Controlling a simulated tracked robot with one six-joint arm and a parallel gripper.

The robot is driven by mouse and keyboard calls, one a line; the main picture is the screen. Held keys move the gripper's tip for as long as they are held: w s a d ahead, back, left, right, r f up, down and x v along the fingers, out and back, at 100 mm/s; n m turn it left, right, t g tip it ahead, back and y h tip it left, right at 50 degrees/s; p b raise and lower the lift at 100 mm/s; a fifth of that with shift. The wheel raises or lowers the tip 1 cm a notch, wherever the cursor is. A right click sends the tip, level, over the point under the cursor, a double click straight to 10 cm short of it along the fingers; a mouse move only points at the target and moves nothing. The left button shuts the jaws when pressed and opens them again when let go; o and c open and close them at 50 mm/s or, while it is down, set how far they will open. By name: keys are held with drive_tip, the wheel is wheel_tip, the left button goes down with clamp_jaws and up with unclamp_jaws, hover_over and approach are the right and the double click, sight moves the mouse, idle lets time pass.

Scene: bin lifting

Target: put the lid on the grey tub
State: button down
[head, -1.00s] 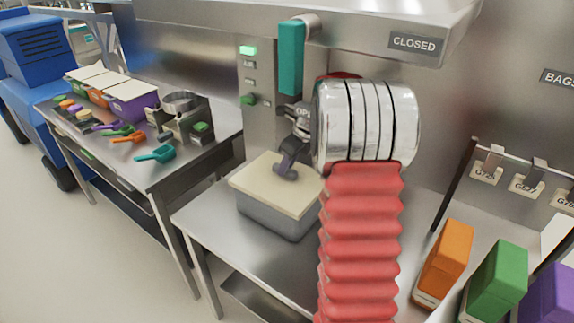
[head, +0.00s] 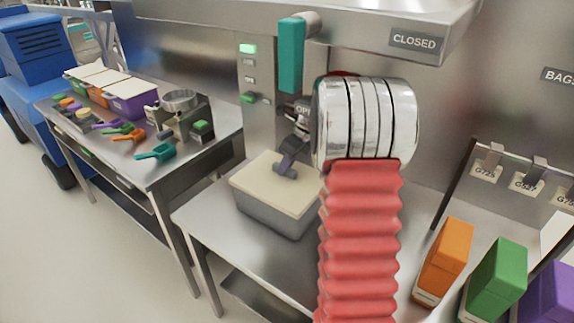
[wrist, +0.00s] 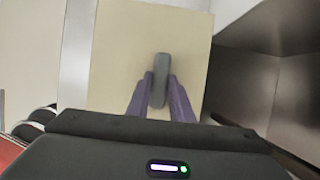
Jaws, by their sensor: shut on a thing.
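The grey tub (head: 272,216) stands on the steel table below the machine's hood. The cream lid (head: 262,185) lies over the tub's top and looks level; its right corner is hidden behind my arm. My gripper (head: 285,172) is at the middle of the lid from above. In the wrist view the purple fingers of my gripper (wrist: 160,95) are shut on the lid's dark grey handle (wrist: 161,72), and the lid (wrist: 120,60) fills the middle. I cannot tell whether the lid is fully seated all round.
A teal lever (head: 291,56) hangs from the hood above. Orange (head: 443,262), green (head: 495,280) and purple boxes stand at the right. Scoops and lidded tubs (head: 134,98) sit on the left table. Bare steel lies in front of the tub.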

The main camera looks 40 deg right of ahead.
idle(0.7)
drive_tip(key=c, duration=1.5)
unclamp_jaws()
drive_tip(key=shift+o, duration=0.2)
drive_tip(key=o, duration=0.5)
drive_tip(key=shift+o, duration=0.2)
drive_tip(key=shift+r, duration=0.15)
drive_tip(key=shift+r, duration=3.35)
drive_tip(key=shift+c, duration=0.4)
